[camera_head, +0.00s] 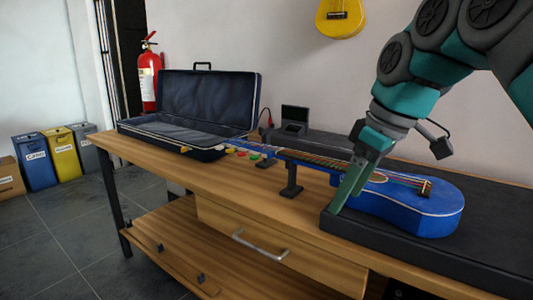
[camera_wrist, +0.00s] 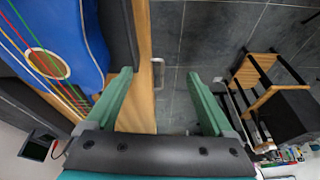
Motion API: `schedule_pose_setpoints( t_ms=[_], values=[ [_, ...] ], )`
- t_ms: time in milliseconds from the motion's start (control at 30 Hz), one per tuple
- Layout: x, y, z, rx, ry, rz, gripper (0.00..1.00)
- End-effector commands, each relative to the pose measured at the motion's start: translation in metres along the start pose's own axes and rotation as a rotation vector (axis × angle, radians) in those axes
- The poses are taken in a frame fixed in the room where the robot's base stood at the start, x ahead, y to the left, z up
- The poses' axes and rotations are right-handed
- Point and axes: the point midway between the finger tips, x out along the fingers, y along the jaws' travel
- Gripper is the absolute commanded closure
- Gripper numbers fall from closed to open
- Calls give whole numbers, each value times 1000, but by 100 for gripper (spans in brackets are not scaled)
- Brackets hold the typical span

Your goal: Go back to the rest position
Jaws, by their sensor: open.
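My gripper (camera_head: 350,182) is over the front of the workbench, close to the near side of the blue guitar (camera_head: 408,212). In the wrist view my gripper (camera_wrist: 165,95) has its two green fingers spread apart with nothing between them. The guitar lies on a dark mat (camera_head: 350,226), its neck resting on a black stand (camera_head: 291,180) and pointing left. In the wrist view the guitar body (camera_wrist: 62,40) is left of the fingers. Between the fingers I see the bench edge and the grey floor.
An open dark case (camera_head: 205,103) stands at the bench's left end, with small coloured items (camera_head: 240,153) beside it. A small device (camera_head: 294,120) is at the back. The wooden bench (camera_head: 215,175) has a drawer handle (camera_head: 260,245) at its front.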

Motion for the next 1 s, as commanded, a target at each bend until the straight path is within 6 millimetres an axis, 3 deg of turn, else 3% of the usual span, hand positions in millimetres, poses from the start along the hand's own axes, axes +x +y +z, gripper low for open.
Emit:
schedule_pose_setpoints(
  t_ms=[167, 367, 567, 800, 1000],
  values=[
    [22, -18, 13, 60, -47, -3, 13],
    [64, -47, 42, 188, -128, 2, 13],
    [115, -80, 90, 358, -226, 19, 13],
    [174, -118, 163, 588, -336, 57, 13],
    [209, -146, 220, 759, -407, 92, 13]
  ],
)
